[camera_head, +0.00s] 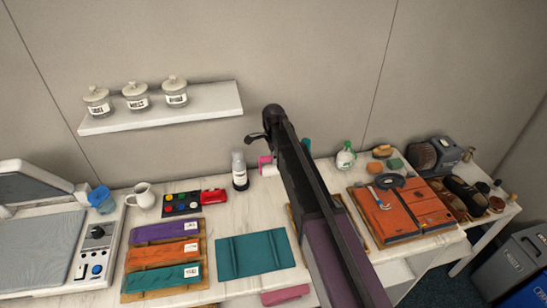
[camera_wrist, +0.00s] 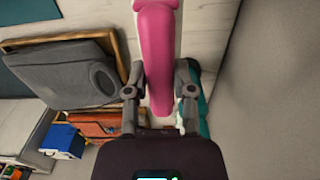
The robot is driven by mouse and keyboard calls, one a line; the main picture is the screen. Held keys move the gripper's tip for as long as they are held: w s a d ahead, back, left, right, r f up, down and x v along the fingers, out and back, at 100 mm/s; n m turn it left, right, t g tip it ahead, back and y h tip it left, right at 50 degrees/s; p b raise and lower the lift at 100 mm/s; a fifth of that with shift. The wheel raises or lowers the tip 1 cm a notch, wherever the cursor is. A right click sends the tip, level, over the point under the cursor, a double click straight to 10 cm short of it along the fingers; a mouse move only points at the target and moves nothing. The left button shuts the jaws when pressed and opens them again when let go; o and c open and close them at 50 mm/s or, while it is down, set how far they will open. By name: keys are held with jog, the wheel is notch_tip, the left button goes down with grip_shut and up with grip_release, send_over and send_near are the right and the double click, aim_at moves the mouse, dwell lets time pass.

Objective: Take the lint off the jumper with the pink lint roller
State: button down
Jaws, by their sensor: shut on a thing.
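The pink lint roller (camera_wrist: 157,48) is held in my gripper (camera_wrist: 161,90). The two fingers are shut on its handle, one on each side, in the wrist view. Its far end runs out of the top of that view. In the head view a pink and white piece (camera_head: 266,163) that looks like part of the roller shows beside my arm, above the back of the table. The grey jumper (camera_wrist: 50,72) lies on a wooden board in the wrist view, apart from the roller. In the head view my arm hides most of that spot. I cannot make out lint.
A teal folded cloth (camera_head: 254,255) and a board of rolled cloths (camera_head: 163,256) lie to the left. A shelf with jars (camera_head: 160,107) is above.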

jog(key=c, duration=1.1)
grip_release()
grip_shut()
jog(key=shift+f+b, duration=0.75)
jog(key=shift+f, duration=0.05)
jog(key=shift+a+r, duration=0.1)
